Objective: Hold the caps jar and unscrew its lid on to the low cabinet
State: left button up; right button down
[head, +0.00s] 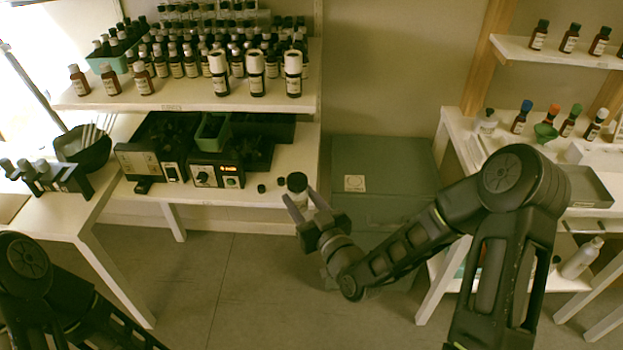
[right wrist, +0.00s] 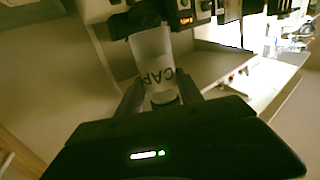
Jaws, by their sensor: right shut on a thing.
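My right gripper (head: 303,207) is shut on the jar, with a finger on either side in the right wrist view (right wrist: 158,90). The low cabinet (head: 385,150) is a grey-green box right of the jar, its top bare but for a pale label. My left arm shows at the lower left; its gripper is out of view.
Small black caps (head: 261,188) lie on the white bench (head: 210,196) left of the jar, near dark devices (head: 215,172). Rows of bottles (head: 190,65) fill the shelf above. A white rack (head: 455,125) with bottles stands right of the cabinet. The floor in front is clear.

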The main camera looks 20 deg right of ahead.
jog(key=s+a+f+n+g+y, duration=0.3)
jog(key=s+a+y, duration=0.4)
jog(key=a, duration=0.3)
jog(key=shift+a+f+n+g+y, duration=0.35)
jog(key=shift+f+n, duration=0.45)
jog(key=shift+n, duration=0.4)
pick_arm(q)
jog(key=shift+o, duration=0.2)
pick_arm(e)
jog(key=shift+s+d, duration=0.1)
